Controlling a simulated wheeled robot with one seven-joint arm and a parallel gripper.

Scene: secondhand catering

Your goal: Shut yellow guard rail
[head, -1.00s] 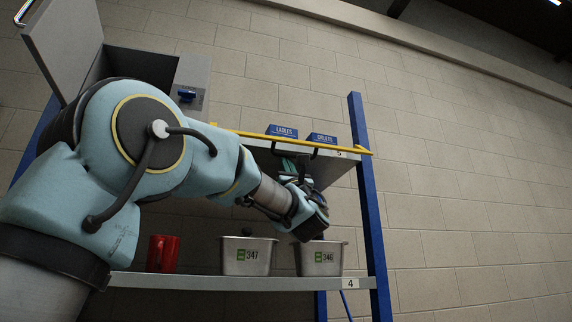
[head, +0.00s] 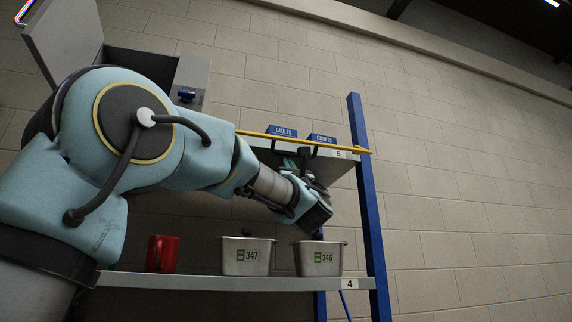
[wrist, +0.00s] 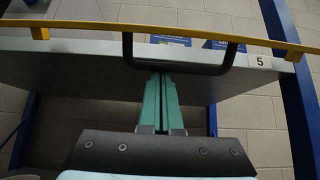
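The yellow guard rail (head: 290,138) runs along the front of the upper shelf marked 5, and crosses the top of the wrist view (wrist: 200,33). A black U-shaped handle (wrist: 178,69) hangs from it in front of the grey shelf (wrist: 75,62). My gripper (wrist: 160,78) has its two teal fingers close together, and it looks shut. The fingertips reach up to the handle's lower bar; whether they touch it I cannot tell. In the head view my wrist partly hides this area.
Blue signs for ladles (head: 283,131) and cruets (head: 322,140) stand behind the rail. On the lower shelf (head: 200,282) are a red mug (head: 162,254) and metal bins 347 (head: 247,256) and 346 (head: 318,259). A blue post (head: 368,210) stands at right. A grey open-lidded box (head: 190,75) is upper left.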

